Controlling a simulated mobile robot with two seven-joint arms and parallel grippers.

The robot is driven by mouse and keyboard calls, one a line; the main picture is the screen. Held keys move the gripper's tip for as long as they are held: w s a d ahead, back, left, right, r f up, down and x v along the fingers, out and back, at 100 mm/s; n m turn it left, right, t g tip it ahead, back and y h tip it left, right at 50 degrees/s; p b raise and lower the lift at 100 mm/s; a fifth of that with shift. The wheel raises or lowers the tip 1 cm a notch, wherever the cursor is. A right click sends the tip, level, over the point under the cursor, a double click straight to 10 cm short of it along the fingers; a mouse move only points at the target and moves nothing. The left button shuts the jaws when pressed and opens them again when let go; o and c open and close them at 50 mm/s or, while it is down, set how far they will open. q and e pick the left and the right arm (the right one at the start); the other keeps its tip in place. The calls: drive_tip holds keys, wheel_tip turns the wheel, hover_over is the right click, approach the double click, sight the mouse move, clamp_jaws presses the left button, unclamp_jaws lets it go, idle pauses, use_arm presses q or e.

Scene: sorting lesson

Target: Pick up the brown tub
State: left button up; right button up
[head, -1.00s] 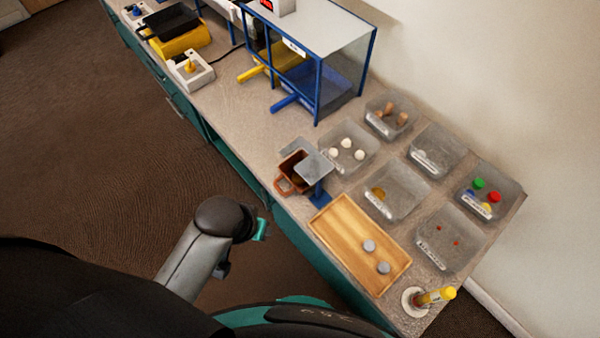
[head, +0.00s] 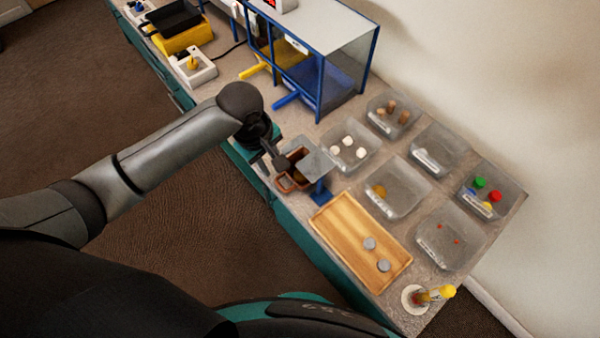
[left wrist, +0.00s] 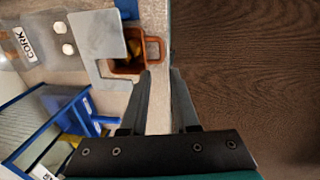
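The brown tub (head: 291,186) stands near the front edge of the counter, partly under a grey plate (head: 316,163) on a blue stand. In the left wrist view the tub (left wrist: 130,70) shows its loop handle (left wrist: 158,48) on the right side and something yellowish inside. The grey plate (left wrist: 96,38) hides part of its left side. My left gripper (left wrist: 161,72) is open and empty, with its fingertips close to the tub on the handle side. In the head view the left gripper (head: 276,160) is just left of the tub. My right gripper is not in view.
A wooden tray (head: 345,258) with two grey discs lies right of the tub. Several clear bins (head: 408,198) with small items stand behind it. A blue-framed case (head: 320,75) stands further left along the counter.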

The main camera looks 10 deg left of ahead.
use_arm(q)
drive_tip(key=b, duration=0.3)
approach(282, 188)
drive_tip(key=f, duration=0.2)
drive_tip(key=w+f, duration=0.1)
drive_tip(key=f, duration=0.2)
drive_tip(key=shift+w+d, duration=0.1)
drive_tip(key=shift+w, duration=0.1)
drive_tip(key=f, duration=0.1)
drive_tip(key=f+b, duration=0.1)
drive_tip(key=f, duration=0.1)
drive_tip(key=f+b, duration=0.1)
drive_tip(key=f, duration=0.1)
drive_tip(key=shift+d+f, duration=0.2)
drive_tip(key=shift+d, duration=0.2)
drive_tip(key=shift+c, duration=0.3)
clamp_jaws()
